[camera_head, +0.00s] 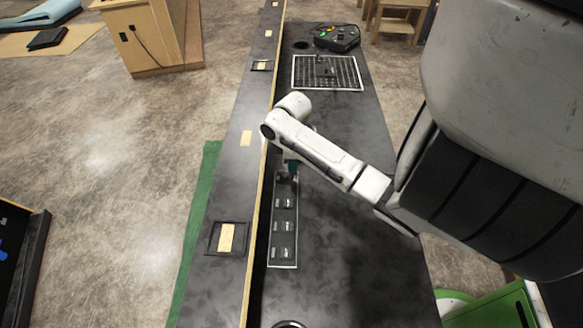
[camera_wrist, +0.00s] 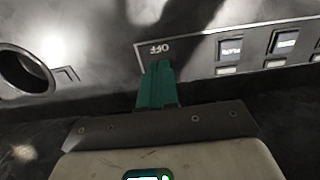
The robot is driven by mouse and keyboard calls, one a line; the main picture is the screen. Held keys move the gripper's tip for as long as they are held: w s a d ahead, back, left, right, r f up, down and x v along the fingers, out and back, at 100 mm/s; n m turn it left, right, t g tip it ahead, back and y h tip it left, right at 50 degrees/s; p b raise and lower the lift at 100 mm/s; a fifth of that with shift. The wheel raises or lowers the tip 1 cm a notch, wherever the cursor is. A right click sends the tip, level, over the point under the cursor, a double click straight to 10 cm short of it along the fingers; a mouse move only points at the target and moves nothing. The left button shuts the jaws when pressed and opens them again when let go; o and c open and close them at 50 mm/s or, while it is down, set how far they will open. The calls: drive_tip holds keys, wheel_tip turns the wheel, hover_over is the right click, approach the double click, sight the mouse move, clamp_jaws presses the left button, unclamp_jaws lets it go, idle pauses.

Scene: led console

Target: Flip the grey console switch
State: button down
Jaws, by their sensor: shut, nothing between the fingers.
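A long switch panel (camera_head: 271,238) with a light border is set in the black console top (camera_head: 342,235). Several small switches show along it; in the wrist view the panel (camera_wrist: 193,52) bears an "OFF" label and dark switches (camera_wrist: 230,47) to the right. My gripper (camera_head: 291,170) is at the panel's far end, its green fingers pointing down. In the wrist view my gripper (camera_wrist: 158,66) is shut and empty, with its tips just below the "OFF" label. I cannot make out a grey switch there; the fingers hide that spot. Whether they touch the panel I cannot tell.
A raised wooden-edged ledge (camera_head: 228,165) runs along the console's left side. A black grid (camera_head: 326,72) and a device with coloured buttons (camera_head: 338,37) lie at the far end. A round opening (camera_wrist: 24,72) is left of the panel. The console's right part is clear.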

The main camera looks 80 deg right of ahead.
drive_tip(key=r+p, duration=0.5)
drive_tip(key=shift+s+r, duration=0.25)
drive_tip(key=shift+s, duration=0.05)
idle(0.6)
